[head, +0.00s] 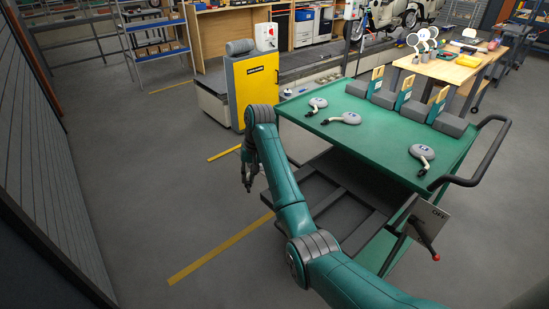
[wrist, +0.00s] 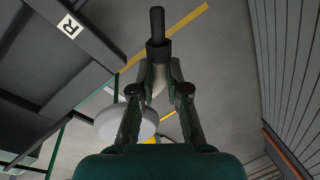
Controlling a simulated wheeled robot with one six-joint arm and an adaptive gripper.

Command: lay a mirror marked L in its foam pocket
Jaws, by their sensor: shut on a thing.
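My gripper (head: 250,183) hangs low, left of the green cart, in the head view. In the wrist view my gripper (wrist: 158,92) is shut on the pale stem of a mirror. The mirror's dark threaded end (wrist: 157,28) points up in the picture, and its grey rounded head (wrist: 110,122) shows behind the left finger. No letter shows on the held mirror. The dark foam tray (head: 375,222) with pockets sits low in the cart, right of the gripper.
Three other mirrors (head: 315,103) (head: 349,118) (head: 421,152) lie on the green cart top (head: 375,145); their marks are too small to read. Upright cards in grey blocks (head: 411,108) stand along its far edge. A yellow cabinet (head: 252,88) stands behind. Floor left of the gripper is clear.

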